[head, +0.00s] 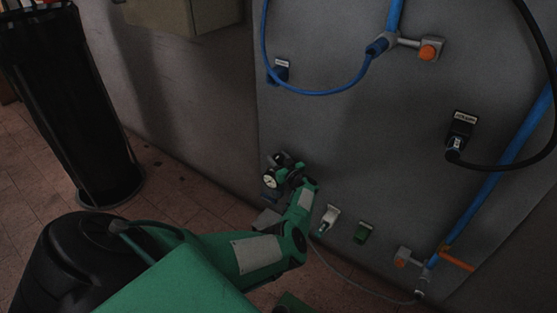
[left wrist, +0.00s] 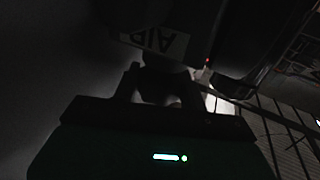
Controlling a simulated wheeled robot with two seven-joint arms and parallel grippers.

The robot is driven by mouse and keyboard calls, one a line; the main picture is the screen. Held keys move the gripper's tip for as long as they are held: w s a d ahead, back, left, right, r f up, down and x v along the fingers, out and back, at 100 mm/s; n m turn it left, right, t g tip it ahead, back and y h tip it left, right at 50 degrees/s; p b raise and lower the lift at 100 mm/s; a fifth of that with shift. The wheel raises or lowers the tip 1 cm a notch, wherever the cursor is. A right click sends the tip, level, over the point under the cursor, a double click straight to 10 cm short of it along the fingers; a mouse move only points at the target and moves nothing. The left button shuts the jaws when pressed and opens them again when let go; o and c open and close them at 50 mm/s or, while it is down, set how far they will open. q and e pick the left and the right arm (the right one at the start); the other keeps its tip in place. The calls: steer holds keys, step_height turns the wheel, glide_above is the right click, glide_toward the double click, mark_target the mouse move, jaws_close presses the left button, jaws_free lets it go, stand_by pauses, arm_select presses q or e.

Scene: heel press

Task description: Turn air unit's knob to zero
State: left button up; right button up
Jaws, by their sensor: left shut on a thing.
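The air unit (head: 270,182), with a round white-faced gauge, is low on the grey wall panel in the head view. My left gripper (head: 291,172) is at the air unit, just right of the gauge, and covers part of it. In the dark left wrist view, the fingers of my left gripper (left wrist: 160,88) are shut on a dark rounded part, which appears to be the air unit's knob (left wrist: 158,72). A pale label reading AIR (left wrist: 155,40) is just beyond it. The knob's marking and angle cannot be read. My right gripper is not in view.
A white fitting (head: 330,215) and a green socket (head: 363,232) are right of my left wrist. A blue hose (head: 320,94) loops above. A black socket with a cable (head: 461,132) is farther right. A tall black bin (head: 75,105) stands left on the tiled floor.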

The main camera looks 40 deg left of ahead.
arm_select(q)
steer(key=o, duration=1)
steer(key=shift+r, duration=0.1)
steer(key=shift+c, duration=0.2)
